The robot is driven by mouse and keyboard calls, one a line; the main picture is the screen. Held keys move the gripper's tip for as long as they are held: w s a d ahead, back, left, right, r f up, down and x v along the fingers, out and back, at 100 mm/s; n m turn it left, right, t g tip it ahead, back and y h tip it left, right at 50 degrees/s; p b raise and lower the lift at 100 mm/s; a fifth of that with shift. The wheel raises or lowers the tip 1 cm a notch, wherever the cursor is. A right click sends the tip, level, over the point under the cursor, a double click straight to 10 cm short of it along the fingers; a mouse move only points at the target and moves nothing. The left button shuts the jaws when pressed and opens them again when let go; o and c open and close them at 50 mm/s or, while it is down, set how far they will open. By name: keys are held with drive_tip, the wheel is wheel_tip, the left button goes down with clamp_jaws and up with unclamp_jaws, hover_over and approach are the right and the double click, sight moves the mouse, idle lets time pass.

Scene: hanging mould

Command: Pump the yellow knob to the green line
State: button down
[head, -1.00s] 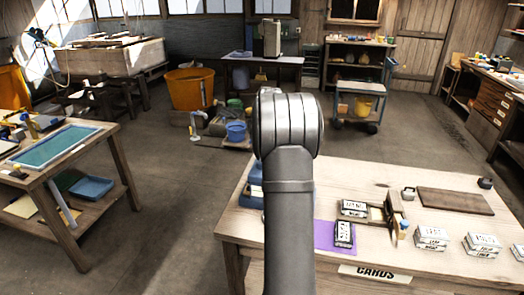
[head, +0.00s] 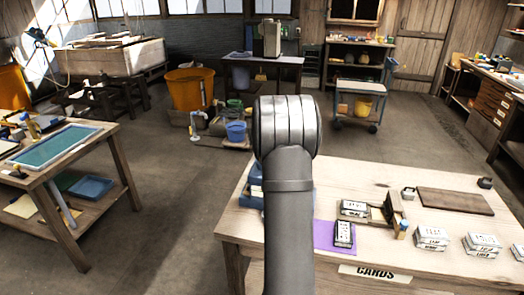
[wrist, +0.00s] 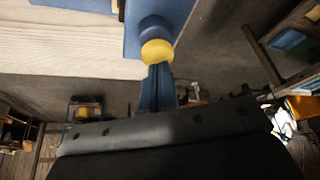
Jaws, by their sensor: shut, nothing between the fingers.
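The yellow knob (wrist: 157,52) shows in the wrist view, at the end of a round blue part of the blue press (wrist: 140,12). My gripper (wrist: 159,68) is shut and empty, its fingertips right at the knob's near edge. I cannot tell whether they touch it. In the head view a part of the blue press (head: 255,188) shows at the left of the card table, mostly behind my arm. The knob and my gripper are hidden there. I cannot make out a green line in either view.
The wooden table (head: 350,175) holds a purple sheet (head: 322,236), a small stamped block (head: 344,234), an open box (head: 384,213), stacks of cards (head: 432,238) and a brown board (head: 455,201). Open floor (head: 170,225) lies to the left.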

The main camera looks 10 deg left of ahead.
drive_tip(key=shift+r, duration=1.15)
drive_tip(key=shift+f, duration=0.2)
